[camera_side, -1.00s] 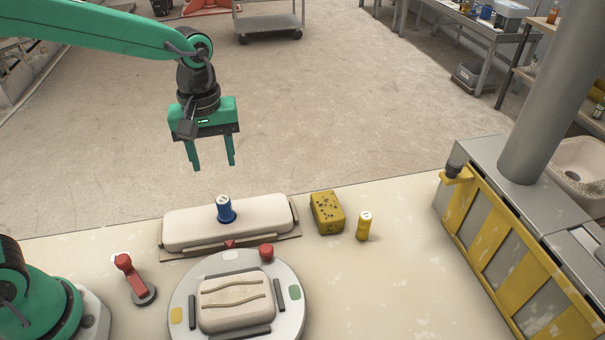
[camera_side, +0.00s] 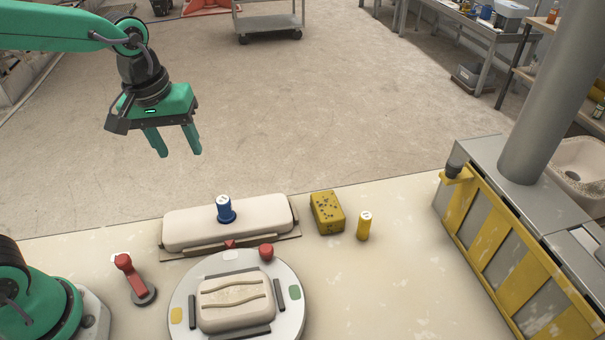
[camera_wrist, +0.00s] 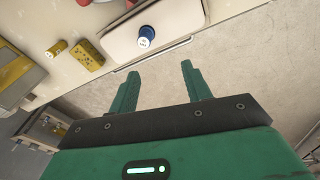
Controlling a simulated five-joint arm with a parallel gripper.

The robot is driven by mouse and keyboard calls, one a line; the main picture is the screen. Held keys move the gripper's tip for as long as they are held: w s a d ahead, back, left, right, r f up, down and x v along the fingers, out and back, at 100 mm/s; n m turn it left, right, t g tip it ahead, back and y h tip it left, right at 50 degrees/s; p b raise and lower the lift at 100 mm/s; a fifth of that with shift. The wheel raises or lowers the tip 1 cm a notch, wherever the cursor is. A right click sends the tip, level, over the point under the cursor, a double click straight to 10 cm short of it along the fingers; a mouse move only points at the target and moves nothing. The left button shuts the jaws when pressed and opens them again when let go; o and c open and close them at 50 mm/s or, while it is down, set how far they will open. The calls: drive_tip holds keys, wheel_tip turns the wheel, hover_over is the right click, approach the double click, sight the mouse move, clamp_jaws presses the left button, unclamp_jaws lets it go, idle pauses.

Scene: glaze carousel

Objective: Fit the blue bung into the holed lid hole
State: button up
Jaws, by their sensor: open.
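The blue bung (camera_side: 224,210) has a white top and stands upright on a long cream block (camera_side: 185,229) at the back of the table. Whether it is seated in a hole or only rests there, I cannot tell. I cannot be sure that this block is the holed lid; no open hole shows. My gripper (camera_side: 179,153) is open and empty, high up to the left of the bung and apart from it. In the wrist view, the bung (camera_wrist: 145,37) and the block (camera_wrist: 122,38) lie beyond my open fingers (camera_wrist: 160,68).
A yellow speckled block (camera_side: 327,212) and a yellow bung (camera_side: 364,226) stand to the right. In front is a round turntable (camera_side: 237,335) with a grooved cream piece (camera_side: 236,305) and a red knob (camera_side: 266,252). A red lever (camera_side: 128,270) stands left. The table's right middle is clear.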

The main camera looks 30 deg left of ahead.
drive_tip(key=s+a+r+m+t, duration=0.2)
drive_tip(key=s+a+m, duration=0.3)
drive_tip(key=s, duration=0.5)
drive_tip(key=shift+a+r+m+t, duration=0.25)
drive_tip(key=shift+m+t, duration=0.35)
drive_tip(key=shift+t, duration=0.3)
